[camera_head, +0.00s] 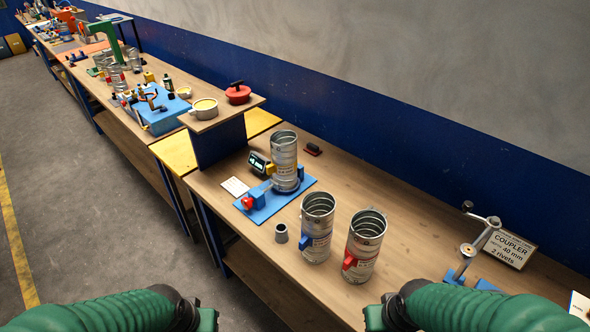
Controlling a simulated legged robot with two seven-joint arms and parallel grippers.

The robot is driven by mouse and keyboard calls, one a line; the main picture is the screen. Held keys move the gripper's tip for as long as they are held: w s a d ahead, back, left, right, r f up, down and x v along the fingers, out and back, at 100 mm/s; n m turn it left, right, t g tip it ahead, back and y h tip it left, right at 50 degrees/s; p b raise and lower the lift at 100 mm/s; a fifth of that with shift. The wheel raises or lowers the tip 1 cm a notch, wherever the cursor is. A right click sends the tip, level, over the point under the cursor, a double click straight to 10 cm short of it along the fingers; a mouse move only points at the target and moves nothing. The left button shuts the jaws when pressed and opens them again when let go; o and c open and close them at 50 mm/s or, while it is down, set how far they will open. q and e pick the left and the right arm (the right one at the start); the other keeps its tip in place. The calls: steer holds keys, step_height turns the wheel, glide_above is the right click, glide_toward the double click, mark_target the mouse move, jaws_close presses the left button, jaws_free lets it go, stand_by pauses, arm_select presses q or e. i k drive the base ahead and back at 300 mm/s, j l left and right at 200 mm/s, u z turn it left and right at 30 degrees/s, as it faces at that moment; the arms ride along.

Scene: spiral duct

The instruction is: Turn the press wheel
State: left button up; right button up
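I cannot make out for certain which thing is the press wheel. A grey crank-like lever (481,238) with a dark round knob at its top stands on a blue base at the right end of the bench. A green arched frame (104,35), perhaps a press, stands far off on the long bench at upper left; no wheel is clear on it. My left gripper (208,318) is at the bottom edge, left of centre. My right gripper (374,316) is at the bottom edge, right of centre. Both are apart from these things, their fingers largely cut off.
Two spiral duct pieces (317,228) (364,246) stand on the near bench; a third (284,162) stands on a blue fixture (279,203) with a red knob. A raised stand (221,140) holds pots.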

mark_target(246, 203)
steer(key=i+j, duration=0.9)
steer(key=j, duration=0.25)
